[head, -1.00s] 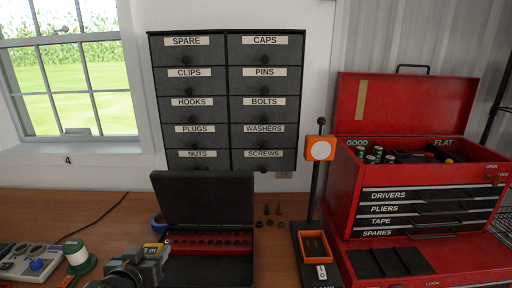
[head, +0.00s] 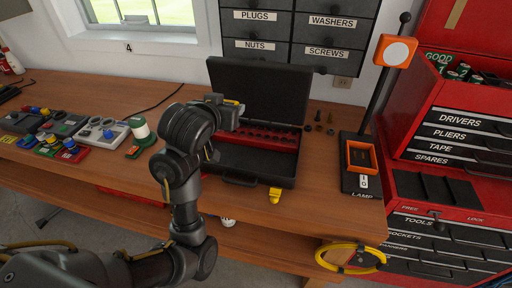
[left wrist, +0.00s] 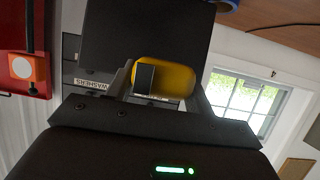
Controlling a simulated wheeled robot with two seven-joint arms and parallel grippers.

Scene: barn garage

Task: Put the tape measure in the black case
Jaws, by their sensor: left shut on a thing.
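The black case (head: 262,181) lies open on the wooden bench, its lid (head: 265,92) raised at the back and a red socket strip (head: 262,137) across its inside. My left gripper (head: 226,108) is at the left side of the case, in front of the lid's left part. It is shut on the tape measure (head: 232,103), of which little shows in the head view. In the left wrist view the yellow tape measure (left wrist: 177,78) sits between the fingers, with the dark lid (left wrist: 130,30) behind it. My right gripper is not in view.
An orange-headed lamp (head: 396,51) with an orange tray (head: 361,156) stands right of the case. A yellow piece (head: 275,195) is at the case's front edge. A green-and-white spool (head: 140,129) and several small devices lie left. A red tool chest (head: 445,119) stands right.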

